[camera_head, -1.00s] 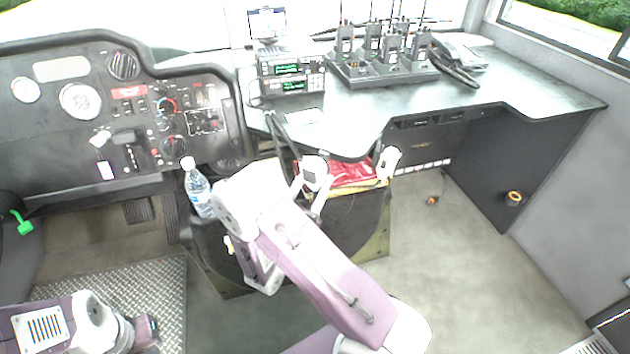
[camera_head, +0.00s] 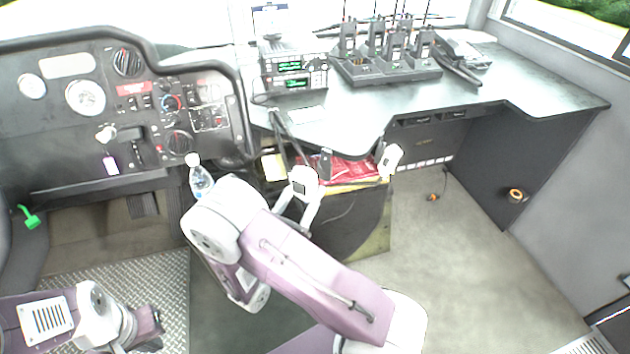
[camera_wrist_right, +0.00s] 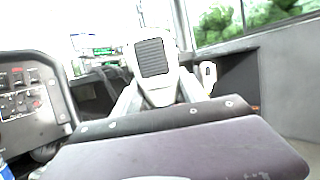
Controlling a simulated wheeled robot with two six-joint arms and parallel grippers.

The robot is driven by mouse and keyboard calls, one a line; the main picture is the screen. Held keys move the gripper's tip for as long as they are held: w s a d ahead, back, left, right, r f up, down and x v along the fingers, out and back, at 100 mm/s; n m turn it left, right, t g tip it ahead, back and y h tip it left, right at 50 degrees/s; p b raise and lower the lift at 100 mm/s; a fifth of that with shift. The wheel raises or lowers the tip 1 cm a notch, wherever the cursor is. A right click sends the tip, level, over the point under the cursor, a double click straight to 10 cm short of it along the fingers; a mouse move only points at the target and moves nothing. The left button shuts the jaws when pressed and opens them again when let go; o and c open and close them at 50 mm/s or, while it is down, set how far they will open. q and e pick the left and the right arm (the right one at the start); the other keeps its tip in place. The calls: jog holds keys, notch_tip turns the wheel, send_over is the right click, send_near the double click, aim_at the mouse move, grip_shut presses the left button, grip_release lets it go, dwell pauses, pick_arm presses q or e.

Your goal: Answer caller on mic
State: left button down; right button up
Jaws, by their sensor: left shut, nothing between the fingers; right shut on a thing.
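A pale hand mic (camera_head: 303,181) with a dark grille is held between the white fingers of my right gripper (camera_head: 297,196), above the front of the engine cover. In the right wrist view the mic (camera_wrist_right: 152,60) stands nearly upright, grille facing me, between the fingers of the gripper (camera_wrist_right: 160,95). A second white, mic-like piece (camera_head: 390,160) sits apart at the right end of the cover; it also shows in the right wrist view (camera_wrist_right: 208,75). My left gripper (camera_head: 150,326) is low at the left, shut and empty. No cord on the held mic is clear.
The radio stack (camera_head: 293,72) with green displays and a rack of handheld radios (camera_head: 390,68) stand on the desk (camera_head: 350,115). A dark upright piece (camera_head: 326,163) and red packet (camera_head: 355,170) are behind the mic. A water bottle (camera_head: 199,180) stands left of my right arm.

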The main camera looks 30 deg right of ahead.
aim_at(295, 191)
jog(key=w, duration=0.1)
jog(key=w+a+f+t+y, duration=0.1)
jog(key=shift+w+a+f+n, duration=0.15)
jog(key=shift+w+n, duration=0.15)
jog(key=shift+n, duration=0.1)
jog(key=a+r+n+t+y, duration=0.7)
jog(key=a+r+y, duration=0.5)
jog(key=a, duration=0.7)
notch_tip(295, 191, up, 3)
jog(key=shift+w+f+n, duration=0.1)
jog(key=shift+w+n, duration=0.25)
jog(key=shift+n, duration=0.05)
